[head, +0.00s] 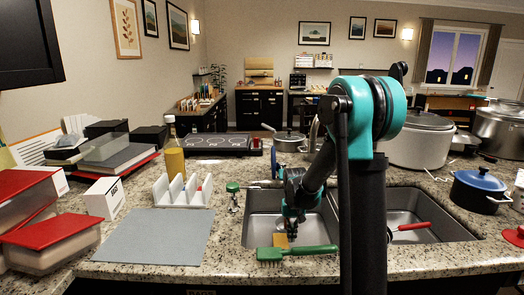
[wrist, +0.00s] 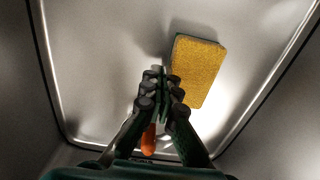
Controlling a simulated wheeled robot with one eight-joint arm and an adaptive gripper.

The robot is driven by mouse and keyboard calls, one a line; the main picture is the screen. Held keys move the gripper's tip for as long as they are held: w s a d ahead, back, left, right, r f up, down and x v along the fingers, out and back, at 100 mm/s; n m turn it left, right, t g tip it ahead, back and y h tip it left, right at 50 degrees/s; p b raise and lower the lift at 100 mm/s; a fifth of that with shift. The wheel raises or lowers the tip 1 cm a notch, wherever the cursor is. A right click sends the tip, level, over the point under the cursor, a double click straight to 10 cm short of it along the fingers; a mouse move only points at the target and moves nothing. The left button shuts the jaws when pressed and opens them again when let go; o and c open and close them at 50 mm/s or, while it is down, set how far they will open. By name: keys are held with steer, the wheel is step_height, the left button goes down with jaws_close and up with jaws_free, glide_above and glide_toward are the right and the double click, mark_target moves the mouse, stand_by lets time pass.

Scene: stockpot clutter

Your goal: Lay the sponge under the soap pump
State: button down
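The sponge (wrist: 198,70), yellow with a dark green underside edge, lies in the left sink basin. In the head view my gripper (head: 292,226) is over the left basin. A small green-topped fixture (head: 233,188), apparently the soap pump, stands left of the basin's back corner.
A green brush (head: 297,254) lies along the front rim of the left basin (head: 249,228). An orange item (wrist: 149,138) shows between my fingers' bases. A red-handled tool (head: 412,227) is at the right basin. A grey mat (head: 155,237) and white rack (head: 180,193) are left.

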mark_target(277, 240)
steer(key=shift+a, duration=2.85)
steer(key=shift+d, duration=2.05)
step_height(277, 240, up, 10)
